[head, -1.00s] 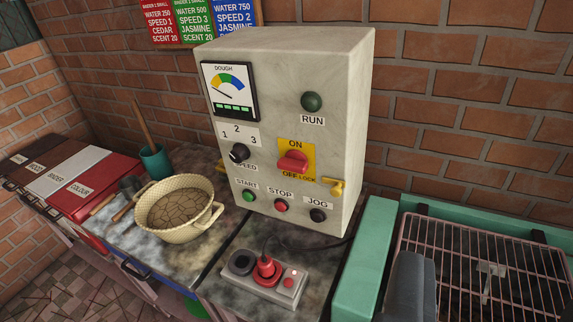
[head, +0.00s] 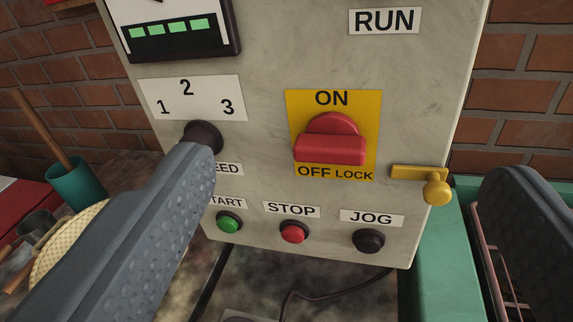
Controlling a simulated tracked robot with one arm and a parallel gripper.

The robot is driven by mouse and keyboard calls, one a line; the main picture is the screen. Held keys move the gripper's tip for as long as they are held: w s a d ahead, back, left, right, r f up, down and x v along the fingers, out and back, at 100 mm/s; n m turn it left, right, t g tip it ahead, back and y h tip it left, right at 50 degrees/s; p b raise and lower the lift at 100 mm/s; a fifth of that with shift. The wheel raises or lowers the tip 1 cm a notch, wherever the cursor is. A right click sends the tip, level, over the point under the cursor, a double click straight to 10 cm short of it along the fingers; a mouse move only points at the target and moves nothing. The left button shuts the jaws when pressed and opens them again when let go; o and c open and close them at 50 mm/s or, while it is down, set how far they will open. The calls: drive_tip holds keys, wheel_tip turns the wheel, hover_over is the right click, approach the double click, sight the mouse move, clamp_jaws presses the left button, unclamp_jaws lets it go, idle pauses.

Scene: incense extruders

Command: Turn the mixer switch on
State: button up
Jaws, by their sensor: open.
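The red mixer switch (head: 331,140) sits on a yellow plate (head: 364,111) on the front of the grey control box (head: 265,60). The plate reads ON above and OFF LOCK below. The switch's thick grip bar lies roughly crosswise, nearer the OFF label. My gripper (head: 356,165) is open and empty. Its dark ridged left finger reaches up over the lower left of the panel, its tip by the speed knob (head: 203,138). Its right finger is at the right edge of the picture. The switch lies between the two fingers, and neither finger touches it.
A brass latch (head: 436,187) juts out right of the yellow plate. Green start (head: 228,223), red stop (head: 293,233) and black jog (head: 368,241) buttons sit below. A teal frame (head: 430,265) stands at right; a teal cup (head: 76,187) is at left.

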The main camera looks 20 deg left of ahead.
drive_tip(key=h+p, duration=0.2)
approach(327, 159)
drive_tip(key=s, duration=0.4)
drive_tip(key=shift+t, duration=0.4)
drive_tip(key=w, duration=1.3)
drive_tip(key=shift+w+f, duration=0.3)
drive_tip(key=shift+f, duration=0.05)
